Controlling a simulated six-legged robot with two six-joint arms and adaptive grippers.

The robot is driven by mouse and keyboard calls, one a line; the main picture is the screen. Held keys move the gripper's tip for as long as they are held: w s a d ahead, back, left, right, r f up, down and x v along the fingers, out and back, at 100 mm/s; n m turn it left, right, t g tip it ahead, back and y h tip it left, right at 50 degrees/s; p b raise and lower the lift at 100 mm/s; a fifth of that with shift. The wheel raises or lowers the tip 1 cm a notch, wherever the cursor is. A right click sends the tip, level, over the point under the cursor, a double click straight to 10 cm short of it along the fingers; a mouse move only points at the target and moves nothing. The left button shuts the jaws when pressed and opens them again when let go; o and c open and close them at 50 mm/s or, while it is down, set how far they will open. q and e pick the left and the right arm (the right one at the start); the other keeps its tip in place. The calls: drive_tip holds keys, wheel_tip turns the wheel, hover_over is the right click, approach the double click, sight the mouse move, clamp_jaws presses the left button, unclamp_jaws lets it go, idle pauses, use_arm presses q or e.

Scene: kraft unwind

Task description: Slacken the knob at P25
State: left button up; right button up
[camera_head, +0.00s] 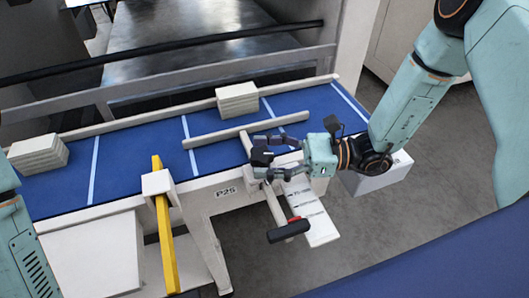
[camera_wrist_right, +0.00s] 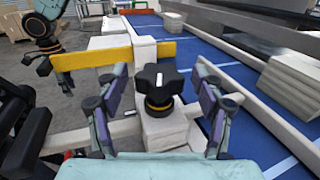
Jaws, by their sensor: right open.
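The black star knob (camera_wrist_right: 160,78) has a white mark on top and a dark collar with a yellow ring. It stands upright on a pale block. In the head view the knob (camera_head: 261,157) is partly hidden by my right gripper (camera_head: 258,157), beside the P25 label (camera_head: 226,191). In the wrist view my right gripper (camera_wrist_right: 156,92) is open, one finger on each side of the knob, with visible gaps. In the head view only part of my left arm shows at the left edge. My left gripper (camera_wrist_right: 45,72) appears small and dark at the wrist view's upper left.
A yellow bar (camera_head: 165,230) stands left of the label. A black-handled lever (camera_head: 288,230) and a white marked plate (camera_head: 322,228) jut out below the gripper. Pale stacks (camera_head: 237,99) sit on the blue belt (camera_head: 150,145), bordered by rails. Grey floor lies open at right.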

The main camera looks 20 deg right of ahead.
drive_tip(key=shift+s+a+r, duration=0.1)
drive_tip(key=shift+a, duration=0.15)
drive_tip(key=shift+w, duration=0.25)
drive_tip(key=c, duration=0.3)
drive_tip(key=shift+s+d, duration=0.1)
drive_tip(key=shift+s, duration=0.05)
drive_tip(key=c, duration=0.9)
drive_tip(key=shift+o, duration=0.2)
drive_tip(key=shift+n+g+b, duration=0.4)
drive_tip(key=shift+g+b, duration=0.2)
